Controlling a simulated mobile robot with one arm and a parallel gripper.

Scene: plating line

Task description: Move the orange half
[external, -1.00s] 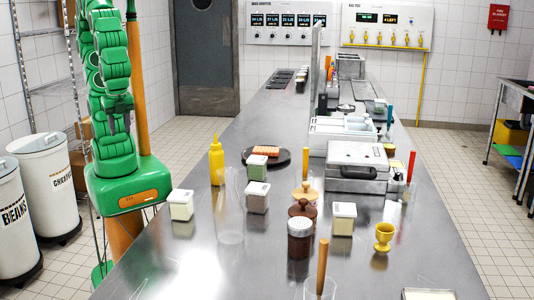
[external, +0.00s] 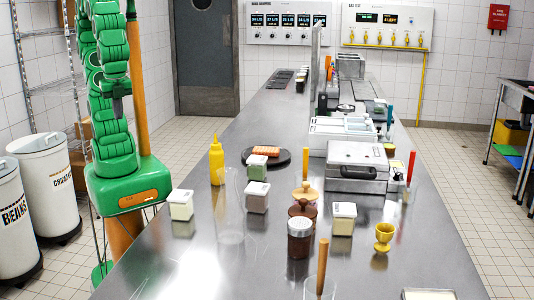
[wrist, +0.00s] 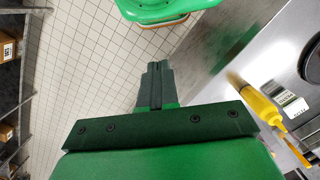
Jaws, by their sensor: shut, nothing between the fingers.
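I cannot make out an orange half for certain in either view. An orange-pink ridged piece (external: 266,151) lies on a dark round board (external: 284,160) on the steel counter, but it looks like a block, not a cut fruit.
A yellow egg cup (external: 384,237) and a closed press (external: 357,164) stand at the right. The counter's near left is bare.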

